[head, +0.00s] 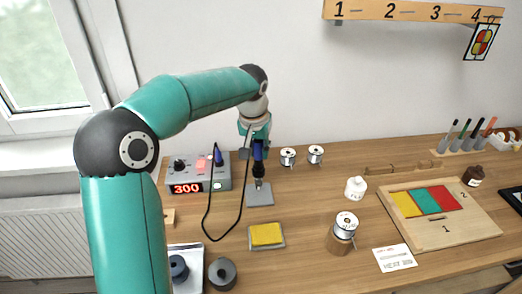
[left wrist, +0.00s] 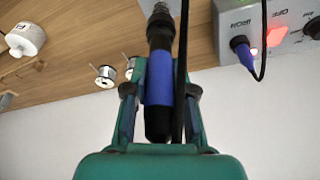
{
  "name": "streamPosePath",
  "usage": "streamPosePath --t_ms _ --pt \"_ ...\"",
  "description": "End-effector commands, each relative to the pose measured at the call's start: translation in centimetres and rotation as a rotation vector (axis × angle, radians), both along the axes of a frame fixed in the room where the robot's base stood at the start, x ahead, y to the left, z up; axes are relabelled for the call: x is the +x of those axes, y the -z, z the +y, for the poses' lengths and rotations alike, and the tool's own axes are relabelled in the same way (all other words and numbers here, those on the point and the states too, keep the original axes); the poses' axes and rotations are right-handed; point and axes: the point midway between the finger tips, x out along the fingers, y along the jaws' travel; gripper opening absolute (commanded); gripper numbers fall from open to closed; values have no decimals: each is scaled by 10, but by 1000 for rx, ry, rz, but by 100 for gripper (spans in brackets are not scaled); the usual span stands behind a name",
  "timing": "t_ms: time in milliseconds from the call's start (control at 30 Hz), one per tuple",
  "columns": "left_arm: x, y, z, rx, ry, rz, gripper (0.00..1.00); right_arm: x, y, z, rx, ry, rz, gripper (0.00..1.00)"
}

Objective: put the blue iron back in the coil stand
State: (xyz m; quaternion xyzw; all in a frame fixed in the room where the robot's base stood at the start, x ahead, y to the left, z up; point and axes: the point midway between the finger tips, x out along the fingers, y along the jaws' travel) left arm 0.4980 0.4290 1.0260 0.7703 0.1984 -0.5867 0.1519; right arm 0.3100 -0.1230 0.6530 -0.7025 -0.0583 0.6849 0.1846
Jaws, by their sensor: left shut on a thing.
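The blue iron (head: 258,151) hangs nearly upright, tip down, in my left gripper (head: 257,138). In the left wrist view its blue handle (left wrist: 158,85) lies between the two fingers of my left gripper (left wrist: 160,98), which are shut on it. The grey base of the coil stand (head: 259,198) lies on the bench under the iron. Metal parts show at the iron's lower end, just over the base; I cannot tell whether the tip is inside the coil. My right gripper is not in view.
The iron's black cord loops left to the control box (head: 197,172) showing 300. A yellow sponge (head: 266,235) lies in front of the stand. Solder spools (head: 288,156) stand behind to the right. A white bottle (head: 355,187) and wooden tray (head: 470,228) are farther right.

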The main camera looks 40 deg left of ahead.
Motion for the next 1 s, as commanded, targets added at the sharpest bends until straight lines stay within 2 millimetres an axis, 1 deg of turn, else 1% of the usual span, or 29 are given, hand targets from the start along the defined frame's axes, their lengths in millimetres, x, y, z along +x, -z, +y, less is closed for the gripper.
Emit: streamPosePath --t_ms 333,367,500,733,800,867,900,1000 --pt "0 8 0 0 0 0 0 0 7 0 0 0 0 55" --pt "0 8 0 0 0 -1 30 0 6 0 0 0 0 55" --pt "0 7 0 0 0 0 54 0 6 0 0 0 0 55" --pt "0 7 0 0 0 0 55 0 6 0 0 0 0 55" --pt "0 8 0 0 0 0 66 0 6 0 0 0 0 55" --pt "0 8 0 0 0 0 76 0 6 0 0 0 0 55" --pt "0 8 0 0 0 0 80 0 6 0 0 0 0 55" --pt "0 8 0 0 0 0 80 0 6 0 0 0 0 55"
